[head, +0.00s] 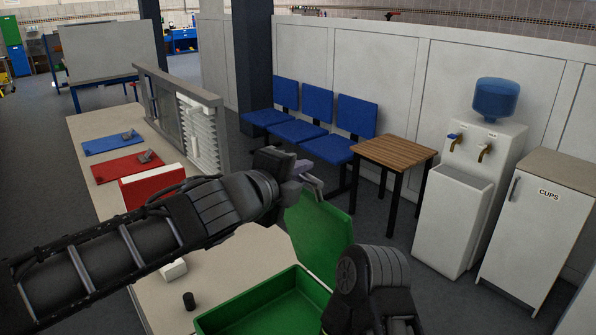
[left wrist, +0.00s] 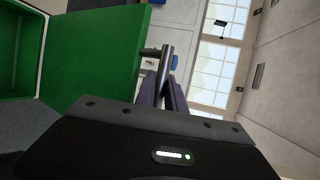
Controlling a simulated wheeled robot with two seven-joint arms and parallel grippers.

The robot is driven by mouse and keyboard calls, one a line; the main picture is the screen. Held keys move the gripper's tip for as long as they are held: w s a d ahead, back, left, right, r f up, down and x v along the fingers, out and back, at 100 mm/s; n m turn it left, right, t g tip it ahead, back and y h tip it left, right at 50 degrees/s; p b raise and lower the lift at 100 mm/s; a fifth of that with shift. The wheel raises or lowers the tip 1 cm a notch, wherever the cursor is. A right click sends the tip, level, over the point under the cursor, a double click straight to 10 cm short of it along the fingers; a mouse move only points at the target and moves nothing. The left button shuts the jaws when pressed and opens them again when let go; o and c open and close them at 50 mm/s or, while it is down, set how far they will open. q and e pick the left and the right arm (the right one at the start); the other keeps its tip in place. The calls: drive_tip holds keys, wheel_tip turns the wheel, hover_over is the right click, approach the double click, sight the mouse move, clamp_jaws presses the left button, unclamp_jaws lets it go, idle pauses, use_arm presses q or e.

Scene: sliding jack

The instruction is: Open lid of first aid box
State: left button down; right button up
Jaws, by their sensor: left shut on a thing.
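The green first aid box (head: 268,305) sits on the counter at the bottom of the head view. Its lid (head: 318,232) stands raised, tilted up on the box's right side, and the green inside of the box shows. My left gripper (head: 310,180) is at the lid's upper edge, shut on a part of it. In the left wrist view, my left gripper's fingers (left wrist: 164,92) close around a grey bar-like piece (left wrist: 166,58) beside the green lid (left wrist: 100,55). The exact contact is partly hidden. My right arm shows at the lower right; its fingers are not visible.
The counter (head: 215,262) also holds a small black cylinder (head: 189,300), a red case (head: 150,185), and red (head: 125,167) and blue (head: 112,144) mats. A wooden table (head: 395,152), blue chairs (head: 330,147) and a water cooler (head: 465,195) stand beyond, across a strip of floor.

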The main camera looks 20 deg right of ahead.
use_arm(q)
drive_tip(key=c, duration=1.4)
unclamp_jaws()
drive_tip(key=shift+a, duration=0.15)
drive_tip(key=v, duration=0.7)
drive_tip(key=shift+s+a, duration=0.2)
drive_tip(key=shift+r, duration=0.1)
